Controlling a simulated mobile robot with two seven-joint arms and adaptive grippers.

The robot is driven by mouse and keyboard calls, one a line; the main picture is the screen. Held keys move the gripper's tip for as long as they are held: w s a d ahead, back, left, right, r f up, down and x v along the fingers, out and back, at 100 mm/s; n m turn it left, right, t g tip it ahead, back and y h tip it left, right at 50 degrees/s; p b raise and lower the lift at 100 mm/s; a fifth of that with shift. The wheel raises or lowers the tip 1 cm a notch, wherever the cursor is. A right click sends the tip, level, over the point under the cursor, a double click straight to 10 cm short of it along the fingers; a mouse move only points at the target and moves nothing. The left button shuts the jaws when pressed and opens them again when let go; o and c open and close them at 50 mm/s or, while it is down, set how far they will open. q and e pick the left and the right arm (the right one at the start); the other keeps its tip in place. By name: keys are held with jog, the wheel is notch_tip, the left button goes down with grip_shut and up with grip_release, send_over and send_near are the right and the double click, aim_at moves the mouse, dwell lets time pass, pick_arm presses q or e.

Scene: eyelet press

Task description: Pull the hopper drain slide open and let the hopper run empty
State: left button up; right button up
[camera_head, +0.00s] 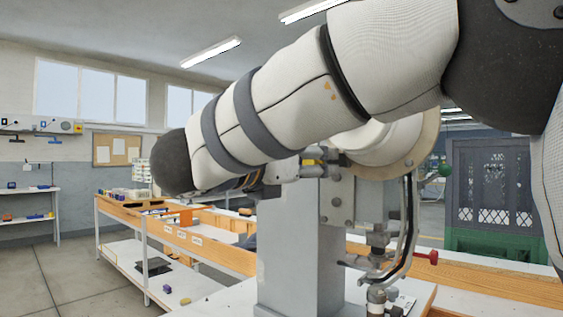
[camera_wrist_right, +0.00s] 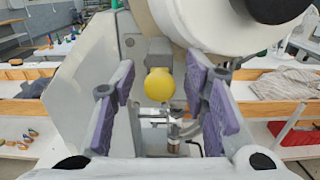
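The eyelet press has a grey column (camera_head: 300,240) in the head view, with the round cream hopper (camera_head: 385,143) at its upper right, partly behind my right arm. In the right wrist view the hopper (camera_wrist_right: 205,25) is at the top. A yellow ball knob (camera_wrist_right: 159,84) sits on a grey block below and left of it, apparently the drain slide's knob. My right gripper (camera_wrist_right: 161,95) is open, a purple-padded finger on each side of the knob, with gaps between. In the head view the right gripper (camera_head: 308,164) is mostly hidden by my arm. My left gripper is not in view.
A red-tipped lever (camera_head: 430,257) and a green ball knob (camera_head: 446,170) are right of the press column. A wooden-edged workbench (camera_head: 205,255) runs behind it. A green crate (camera_head: 490,242) is at the right. A grey cloth (camera_wrist_right: 287,84) lies right of the press.

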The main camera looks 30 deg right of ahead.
grip_shut()
grip_release()
jog(key=v, duration=0.7)
jog(key=shift+a, duration=0.2)
